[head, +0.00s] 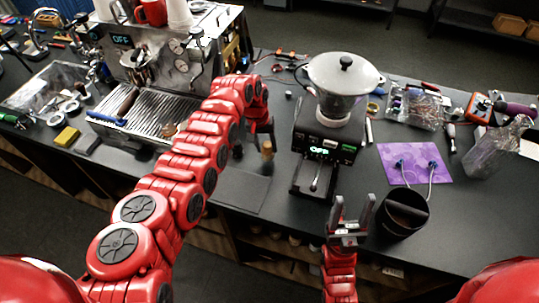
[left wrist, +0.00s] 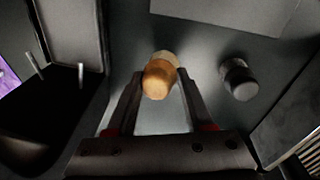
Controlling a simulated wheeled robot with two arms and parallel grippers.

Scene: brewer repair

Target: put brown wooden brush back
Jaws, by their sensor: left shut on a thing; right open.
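The brown wooden brush (head: 267,147) is at my left gripper (head: 262,129), between the espresso machine and the grinder. In the left wrist view, the brush's rounded light-wood end (left wrist: 159,79) sits between the two fingers of my left gripper (left wrist: 160,95), which is shut on it. The brush's lower end is hard to make out, so I cannot tell whether it touches the counter. My right gripper (head: 348,228) is open and empty in front of the counter, left of the black knock bin.
The grinder (head: 325,145) stands right of the brush and the espresso machine (head: 150,70) left. A dark mat (head: 240,189) lies in front. A black knob-like object (left wrist: 238,79) stands near the brush. The knock bin (head: 403,214) and purple mat (head: 413,162) are farther right.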

